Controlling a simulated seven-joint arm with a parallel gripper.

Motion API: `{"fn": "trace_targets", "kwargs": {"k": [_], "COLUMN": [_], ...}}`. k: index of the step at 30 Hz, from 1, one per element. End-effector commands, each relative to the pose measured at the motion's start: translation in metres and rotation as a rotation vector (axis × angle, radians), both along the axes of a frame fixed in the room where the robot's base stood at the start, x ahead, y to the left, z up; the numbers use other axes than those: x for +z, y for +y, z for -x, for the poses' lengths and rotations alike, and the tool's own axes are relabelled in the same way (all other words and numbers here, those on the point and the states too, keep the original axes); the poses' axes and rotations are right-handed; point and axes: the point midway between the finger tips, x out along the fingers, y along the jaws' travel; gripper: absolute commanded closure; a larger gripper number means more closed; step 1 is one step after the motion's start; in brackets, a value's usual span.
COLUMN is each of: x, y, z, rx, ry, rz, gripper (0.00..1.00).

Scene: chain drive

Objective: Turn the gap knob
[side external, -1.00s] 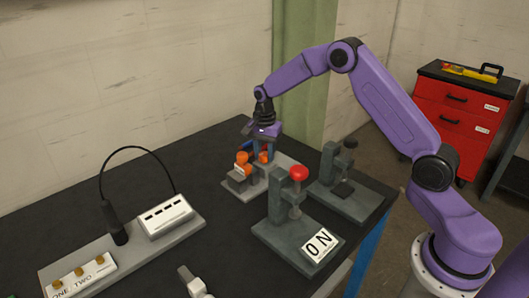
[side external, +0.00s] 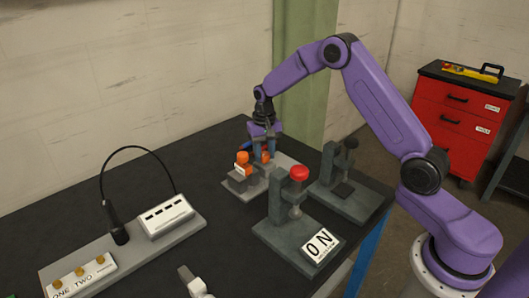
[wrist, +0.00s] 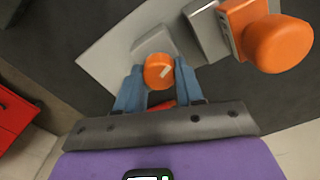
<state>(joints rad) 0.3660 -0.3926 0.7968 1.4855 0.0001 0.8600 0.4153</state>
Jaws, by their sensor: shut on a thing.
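A small orange knob (wrist: 158,71) with a pale mark on its top sits between the two blue fingers of my gripper (wrist: 159,79) in the wrist view. The fingers are shut on its sides. In the side view my gripper (side external: 264,153) points down over this knob (side external: 266,157), which the fingers partly hide. A second, larger orange knob (wrist: 278,43) stands on the same grey base plate (wrist: 110,50), clear of the fingers; it also shows in the side view (side external: 242,158). I cannot read any label that names either knob.
A grey press with a red knob (side external: 299,173) and an ON sign (side external: 320,244) stands in front. A dark grey stand (side external: 343,185) is to the right. A white slotted box (side external: 166,215) and a panel with orange buttons (side external: 80,272) are at left.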

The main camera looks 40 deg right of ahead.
Motion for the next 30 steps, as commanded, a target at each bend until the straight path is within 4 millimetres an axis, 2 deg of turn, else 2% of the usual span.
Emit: {"fn": "trace_targets", "kwargs": {"k": [18,30], "x": [0.0014,0.0015], "y": [0.0017,0.0028], "z": [-0.0008,-0.0009], "rx": [0.581,0.864], "ry": [-0.003,-0.004], "rz": [0.001,0.001], "gripper": [0.94,0.94]}}
